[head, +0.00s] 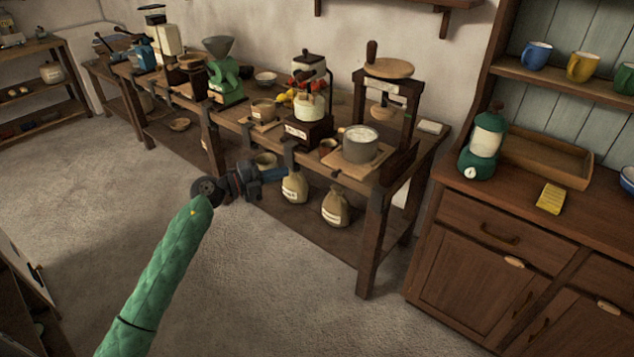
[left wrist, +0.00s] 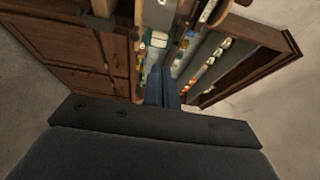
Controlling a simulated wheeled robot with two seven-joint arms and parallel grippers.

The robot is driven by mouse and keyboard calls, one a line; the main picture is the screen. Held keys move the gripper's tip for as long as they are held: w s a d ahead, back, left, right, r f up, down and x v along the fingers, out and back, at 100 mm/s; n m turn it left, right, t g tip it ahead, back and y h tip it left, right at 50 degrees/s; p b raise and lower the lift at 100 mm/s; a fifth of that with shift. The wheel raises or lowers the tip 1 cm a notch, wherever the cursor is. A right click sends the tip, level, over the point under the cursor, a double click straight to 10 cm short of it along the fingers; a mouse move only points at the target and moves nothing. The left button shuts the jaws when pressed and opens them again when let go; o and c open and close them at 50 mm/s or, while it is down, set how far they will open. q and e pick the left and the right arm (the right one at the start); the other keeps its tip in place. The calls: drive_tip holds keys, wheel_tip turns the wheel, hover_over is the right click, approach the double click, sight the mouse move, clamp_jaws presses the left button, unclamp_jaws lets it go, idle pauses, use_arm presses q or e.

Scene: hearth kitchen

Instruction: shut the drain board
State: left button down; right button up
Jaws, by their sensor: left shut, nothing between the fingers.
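I cannot pick out a drain board for certain in either view. My left gripper (head: 281,173) is at the end of the green-sleeved arm, in front of the long wooden workbench (head: 232,116) in the head view. Its blue fingers are shut and empty, and they also show in the left wrist view (left wrist: 163,88). The fingers point to the right, near the bench's front edge; I cannot tell whether they touch anything. My right gripper is out of view.
The bench carries grinders, a press and a pot (head: 360,150); sacks (head: 335,208) stand on its lower shelf. A wooden dresser (head: 480,270) with a green lantern (head: 484,146) and a wooden tray (head: 545,158) stands at right. The floor (head: 270,290) in front is clear.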

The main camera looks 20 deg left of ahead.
sight(344, 164)
use_arm(q)
drive_tip(key=w+d+f+g+p, duration=0.3)
drive_tip(key=w+d, duration=0.4)
drive_tip(key=d, duration=0.3)
drive_tip(key=shift+w+f+p, duration=0.35)
drive_tip(key=shift+f+p, duration=0.4)
drive_tip(key=shift+f, duration=0.2)
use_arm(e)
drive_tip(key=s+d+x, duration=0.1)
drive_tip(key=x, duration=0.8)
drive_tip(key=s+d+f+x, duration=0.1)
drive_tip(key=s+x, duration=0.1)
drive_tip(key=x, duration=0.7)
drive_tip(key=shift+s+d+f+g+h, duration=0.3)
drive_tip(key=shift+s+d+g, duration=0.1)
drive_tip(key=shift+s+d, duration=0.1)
use_arm(q)
drive_tip(key=shift+w+d, duration=0.1)
drive_tip(key=shift+d, duration=0.05)
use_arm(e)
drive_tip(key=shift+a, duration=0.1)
